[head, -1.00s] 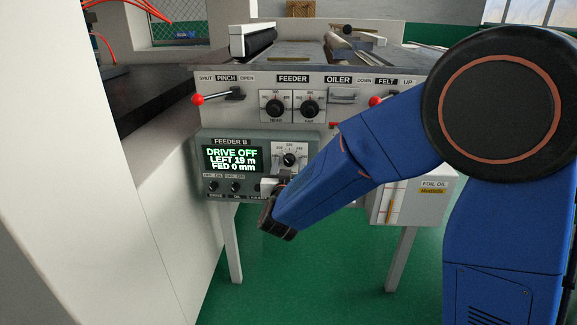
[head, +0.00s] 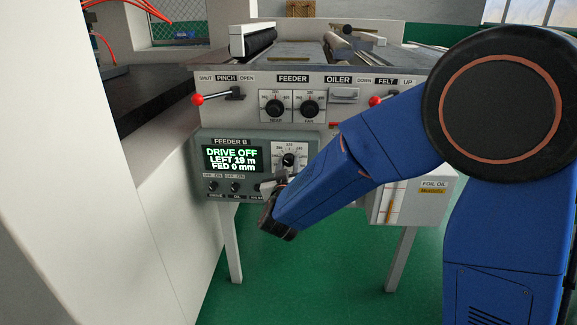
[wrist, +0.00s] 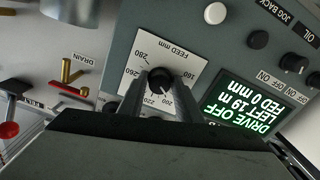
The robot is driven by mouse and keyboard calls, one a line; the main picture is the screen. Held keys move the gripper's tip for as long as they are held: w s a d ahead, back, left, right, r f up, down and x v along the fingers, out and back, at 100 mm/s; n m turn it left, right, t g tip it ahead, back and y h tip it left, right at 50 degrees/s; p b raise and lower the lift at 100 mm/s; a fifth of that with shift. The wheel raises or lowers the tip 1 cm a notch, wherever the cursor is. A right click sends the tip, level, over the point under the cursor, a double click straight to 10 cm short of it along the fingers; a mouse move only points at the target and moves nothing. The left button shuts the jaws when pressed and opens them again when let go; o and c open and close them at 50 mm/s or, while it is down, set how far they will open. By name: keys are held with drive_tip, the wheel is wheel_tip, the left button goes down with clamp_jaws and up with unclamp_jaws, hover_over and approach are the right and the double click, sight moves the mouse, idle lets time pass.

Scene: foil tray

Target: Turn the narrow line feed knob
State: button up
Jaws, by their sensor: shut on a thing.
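The black feed knob (head: 288,160) sits on a white dial plate on the grey-green FEEDER B panel (head: 200,181), right of its screen. In the wrist view the knob (wrist: 160,78) is seen upside down, on a plate marked FEED mm with a number scale. My gripper (wrist: 161,92) has one finger on each side of the knob and is shut on it. In the head view my gripper (head: 281,173) reaches the dial from below. The screen (head: 232,160) reads DRIVE OFF, LEFT 19 m, FED 0 mm. The knob's pointer is not clear.
Small switches (head: 235,187) sit below the screen. Above are two FEEDER knobs (head: 292,106) and a red-tipped PINCH lever (head: 198,99). In the wrist view a white button (wrist: 215,13) and a brass DRAIN valve (wrist: 68,72) flank the dial. Green floor is open below.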

drive_tip(key=shift+n, duration=2.2)
drive_tip(key=o, duration=1)
drive_tip(key=shift+o, duration=0.2)
drive_tip(key=s, duration=1.7)
drive_tip(key=shift+s+a, duration=0.2)
drive_tip(key=shift+a, duration=0.05)
